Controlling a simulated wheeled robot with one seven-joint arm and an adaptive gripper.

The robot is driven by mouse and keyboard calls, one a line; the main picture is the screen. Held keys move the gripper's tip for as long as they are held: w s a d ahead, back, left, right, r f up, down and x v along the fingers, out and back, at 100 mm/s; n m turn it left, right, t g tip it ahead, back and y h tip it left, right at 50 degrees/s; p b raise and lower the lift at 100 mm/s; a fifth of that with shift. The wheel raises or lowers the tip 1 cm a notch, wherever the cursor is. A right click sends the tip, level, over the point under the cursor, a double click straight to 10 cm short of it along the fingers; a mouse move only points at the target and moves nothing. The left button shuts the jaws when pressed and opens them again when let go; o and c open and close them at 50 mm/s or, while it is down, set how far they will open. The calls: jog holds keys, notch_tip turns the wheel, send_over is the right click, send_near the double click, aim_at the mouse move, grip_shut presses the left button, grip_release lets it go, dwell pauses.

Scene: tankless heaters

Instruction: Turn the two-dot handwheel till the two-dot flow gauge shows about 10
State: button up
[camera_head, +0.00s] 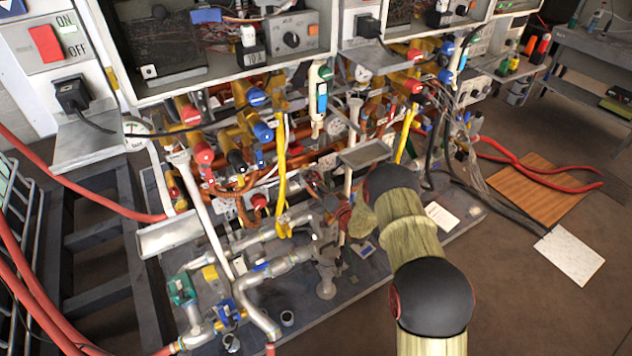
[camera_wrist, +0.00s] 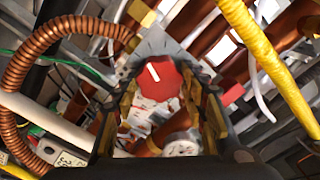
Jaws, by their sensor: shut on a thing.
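A red handwheel (camera_wrist: 153,88) with a white pointer line sits in the middle of the wrist view, between the fingers of my gripper (camera_wrist: 163,82). My gripper is shut on it. The white line points up and to the left. A round white-faced gauge (camera_wrist: 182,146) shows below the handwheel, partly cut off by my gripper; its reading and any dots are too small to make out. In the head view my gripper (camera_head: 326,232) reaches into the pipework at the centre, and the held wheel cannot be told apart there.
Copper pipes and a coiled copper tube (camera_wrist: 20,75) crowd the left of the wrist view; a yellow hose (camera_wrist: 275,70) crosses at the right. Heater boxes (camera_head: 290,35) overhang the pipes. A wooden board (camera_head: 525,190) lies on the open floor to the right.

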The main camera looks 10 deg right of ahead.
jog(key=shift+m, duration=0.3)
jog(key=o, duration=1.2)
jog(key=shift+s+d, duration=0.1)
jog(key=v, duration=1.1)
jog(key=shift+s+d, duration=0.1)
jog(key=shift+s, duration=0.25)
